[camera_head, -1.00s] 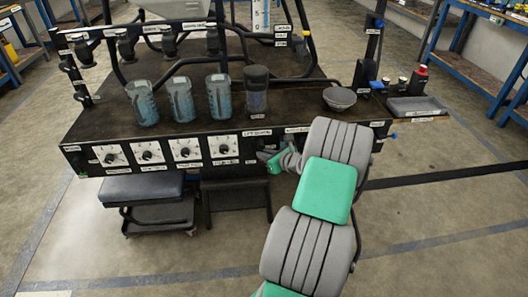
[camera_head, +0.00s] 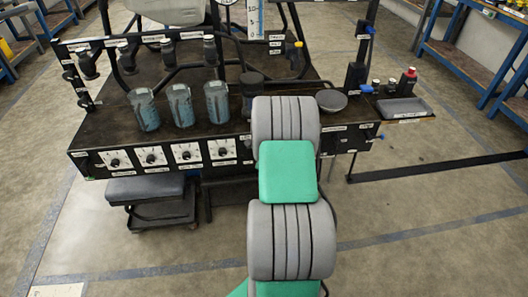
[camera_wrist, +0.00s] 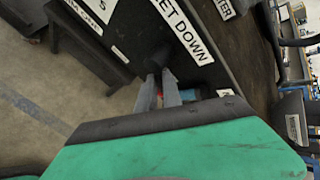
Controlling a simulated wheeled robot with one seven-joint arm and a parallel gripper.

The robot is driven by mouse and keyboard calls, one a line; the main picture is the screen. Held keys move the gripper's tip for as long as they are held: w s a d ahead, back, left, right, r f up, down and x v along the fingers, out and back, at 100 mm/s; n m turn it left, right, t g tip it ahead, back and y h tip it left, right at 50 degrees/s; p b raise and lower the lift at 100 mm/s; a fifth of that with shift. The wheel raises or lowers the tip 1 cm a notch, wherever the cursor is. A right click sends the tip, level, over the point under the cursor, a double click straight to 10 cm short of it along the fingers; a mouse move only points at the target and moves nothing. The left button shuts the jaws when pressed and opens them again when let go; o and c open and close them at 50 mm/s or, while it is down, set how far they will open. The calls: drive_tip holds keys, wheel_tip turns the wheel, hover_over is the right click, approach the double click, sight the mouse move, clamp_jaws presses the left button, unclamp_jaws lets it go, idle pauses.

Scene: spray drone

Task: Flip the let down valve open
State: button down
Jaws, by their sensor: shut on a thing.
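The "LET DOWN" label (camera_wrist: 190,32) is on the dark front panel in the wrist view, seen at a slant. The let down valve's dark handle (camera_wrist: 158,62) sticks out by that label, small and partly hidden. My gripper (camera_wrist: 166,82) is at the handle, its grey fingers close together and shut on it. A small red part and a blue part show beside the fingers. In the head view my arm covers the gripper and the valve, so the handle's angle cannot be judged there.
The black bench (camera_head: 105,140) carries several blue-tinted beakers (camera_head: 180,105) and a row of dials (camera_head: 187,153) on its front. A grey dish (camera_head: 331,101) and a tray (camera_head: 404,110) stand at the right. A padded stool (camera_head: 145,187) is below the bench at left.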

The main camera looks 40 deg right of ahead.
drive_tip(key=shift+r+n+g+h+b, duration=0.3)
drive_tip(key=shift+n+h+b, duration=0.35)
drive_tip(key=shift+b, duration=0.4)
drive_tip(key=shift+r+n+g+h+b, duration=0.25)
drive_tip(key=shift+n+g+h+b, duration=0.25)
drive_tip(key=shift+h+b, duration=0.4)
drive_tip(key=shift+r+n+g+h+b, duration=0.3)
drive_tip(key=shift+n+h+b, duration=0.3)
drive_tip(key=shift+b, duration=0.55)
drive_tip(key=c, duration=1.5)
unclamp_jaws()
